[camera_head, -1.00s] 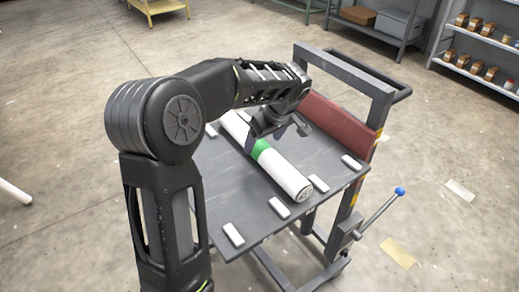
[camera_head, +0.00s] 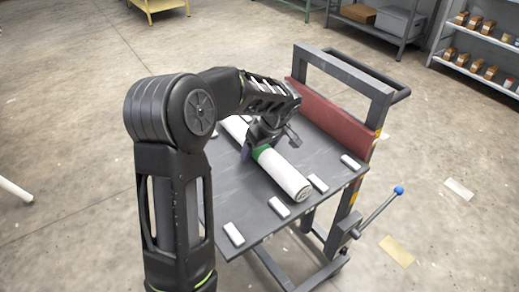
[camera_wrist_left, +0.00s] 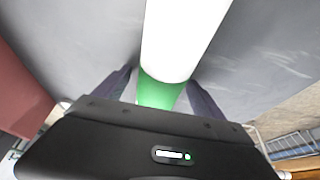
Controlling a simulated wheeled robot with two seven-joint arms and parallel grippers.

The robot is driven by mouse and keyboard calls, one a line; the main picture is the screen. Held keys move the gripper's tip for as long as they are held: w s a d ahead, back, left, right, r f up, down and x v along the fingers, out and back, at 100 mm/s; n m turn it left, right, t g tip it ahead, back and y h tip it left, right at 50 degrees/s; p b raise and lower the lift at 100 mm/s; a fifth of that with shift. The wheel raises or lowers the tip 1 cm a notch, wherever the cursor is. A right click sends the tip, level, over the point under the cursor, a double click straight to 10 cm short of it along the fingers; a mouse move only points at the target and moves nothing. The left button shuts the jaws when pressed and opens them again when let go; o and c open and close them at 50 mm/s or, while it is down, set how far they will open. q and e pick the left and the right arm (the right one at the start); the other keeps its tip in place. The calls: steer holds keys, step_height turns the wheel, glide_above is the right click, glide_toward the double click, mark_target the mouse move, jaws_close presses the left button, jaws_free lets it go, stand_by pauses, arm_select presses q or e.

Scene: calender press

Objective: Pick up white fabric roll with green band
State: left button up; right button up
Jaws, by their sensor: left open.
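The white fabric roll (camera_head: 287,176) lies on the dark top of the cart (camera_head: 262,216), with its green band (camera_head: 262,152) around its middle. My left gripper (camera_head: 255,150) is low over the roll at the green band, its fingers open. In the left wrist view the white roll (camera_wrist_left: 183,35) runs up from between the fingers, and the green band (camera_wrist_left: 158,92) shows between them. One finger (camera_wrist_left: 112,84) is on each side of the band. Part of the roll behind the gripper is hidden in the head view. My right gripper is not in view.
Small white blocks (camera_head: 279,207) stand along the cart's edges beside the roll. A red-brown panel (camera_head: 330,119) and a dark frame rise at the cart's far side. A lever with a blue knob (camera_head: 399,190) sticks out at the right. Shelves (camera_head: 478,62) stand behind.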

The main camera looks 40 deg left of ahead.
arm_select(q)
steer(key=shift+c, duration=0.4)
steer(key=shift+r, duration=0.1)
jaws_close()
stand_by(0.5)
